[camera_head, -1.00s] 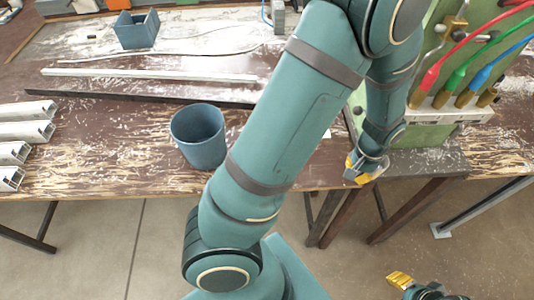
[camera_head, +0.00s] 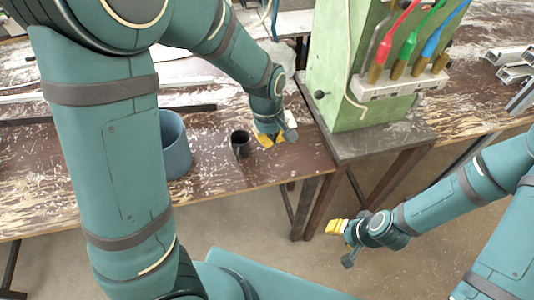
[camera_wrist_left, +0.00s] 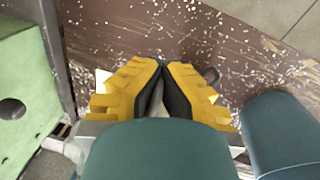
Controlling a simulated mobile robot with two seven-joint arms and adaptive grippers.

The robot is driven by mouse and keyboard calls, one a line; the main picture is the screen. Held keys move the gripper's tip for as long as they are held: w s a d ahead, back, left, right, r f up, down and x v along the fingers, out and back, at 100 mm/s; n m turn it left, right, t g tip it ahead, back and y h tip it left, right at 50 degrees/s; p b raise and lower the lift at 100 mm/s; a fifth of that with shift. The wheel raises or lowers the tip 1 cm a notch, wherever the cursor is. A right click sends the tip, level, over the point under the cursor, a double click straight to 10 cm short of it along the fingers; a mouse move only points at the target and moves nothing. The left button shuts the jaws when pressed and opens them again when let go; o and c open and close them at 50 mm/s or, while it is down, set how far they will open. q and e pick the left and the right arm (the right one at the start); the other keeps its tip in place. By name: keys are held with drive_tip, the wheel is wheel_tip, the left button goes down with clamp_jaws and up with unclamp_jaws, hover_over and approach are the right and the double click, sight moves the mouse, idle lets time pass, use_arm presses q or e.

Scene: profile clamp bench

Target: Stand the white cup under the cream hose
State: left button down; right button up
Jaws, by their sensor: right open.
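I cannot make out the white cup for certain. A small white patch (camera_head: 289,116) shows just behind my left gripper (camera_head: 268,140), mostly hidden by it. My left gripper is low over the table, left of the stand. In the left wrist view its yellow fingers (camera_wrist_left: 160,68) converge at the tips, with something pale between them that I cannot identify. My right gripper (camera_head: 337,227) is open, in front of the table.
A dark cup (camera_head: 240,144) stands just left of my left gripper. A blue bin (camera_head: 175,145) is partly hidden by my left arm. The green stand (camera_head: 334,72) carries red, green and blue hoses. Metal profiles (camera_head: 515,62) lie at the right. The table's front edge is close.

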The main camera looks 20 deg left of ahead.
use_arm(q)
drive_tip(key=b, duration=0.2)
hover_over(273, 165)
drive_tip(key=f, duration=0.6)
drive_tip(key=shift+s+a+f, duration=0.2)
drive_tip(key=shift+f, duration=0.05)
wheel_tip(273, 165, down, 3)
drive_tip(key=shift+f+b, duration=0.2)
drive_tip(key=shift+b, duration=0.3)
drive_tip(key=shift+r, duration=0.1)
drive_tip(key=c, duration=1.1)
unclamp_jaws()
drive_tip(key=shift+c, duration=0.2)
